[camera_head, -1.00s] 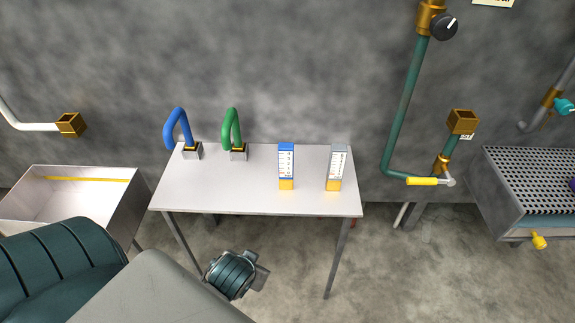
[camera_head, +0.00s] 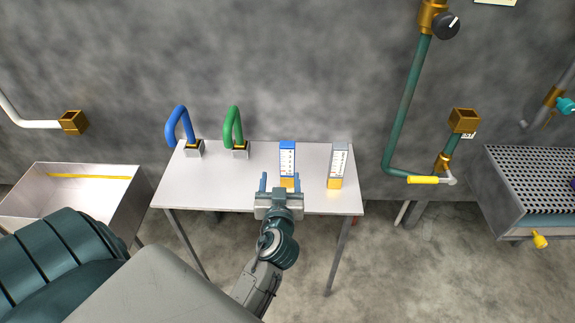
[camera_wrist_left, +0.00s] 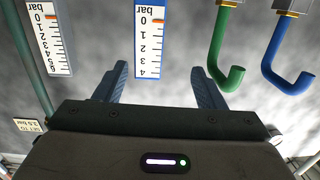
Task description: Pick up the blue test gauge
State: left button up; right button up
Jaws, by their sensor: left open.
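The blue test gauge (camera_head: 287,158) stands upright on the table (camera_head: 225,190), with a white scale face, blue edges and a yellow-orange base. My left gripper (camera_head: 280,182) is open and empty at the table's front edge, in front of the gauge and a little left of it. In the left wrist view the blue gauge (camera_wrist_left: 149,38) hangs upside down in the picture, beyond the fingertips and between their lines, with its scale facing me. The open fingers (camera_wrist_left: 160,82) do not touch it. My right gripper is not in view.
A grey gauge (camera_head: 338,165) stands close to the right of the blue one. A blue bent hose (camera_head: 178,125) and a green one (camera_head: 231,125) stand at the table's left. A white basin (camera_head: 110,190) is at left, a pipe with a yellow handle (camera_head: 422,180) at right.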

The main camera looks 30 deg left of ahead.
aim_at(287, 156)
pick_arm(q)
jog(key=shift+t, duration=0.5)
jog(key=w, duration=0.2)
jog(key=w+a+p, duration=0.1)
jog(key=w+r, duration=0.1)
jog(key=w, duration=0.1)
jog(key=shift+w+a+r+p, duration=0.1)
jog(key=shift+w+a+p, duration=0.25)
jog(key=shift+a+p, duration=0.05)
jog(key=shift+w+a, duration=0.15)
jog(key=shift+w, duration=0.05)
jog(key=p+x, duration=0.2)
jog(key=x, duration=0.2)
jog(key=shift+w+a, duration=0.1)
jog(key=shift+w+a+p, duration=0.25)
jog(key=shift+w+p, duration=0.1)
jog(key=shift+w, duration=0.1)
jog(key=shift+s, duration=0.1)
jog(key=shift+c, duration=1.3)
jog(key=c, duration=0.7)
jog(key=shift+c, duration=0.4)
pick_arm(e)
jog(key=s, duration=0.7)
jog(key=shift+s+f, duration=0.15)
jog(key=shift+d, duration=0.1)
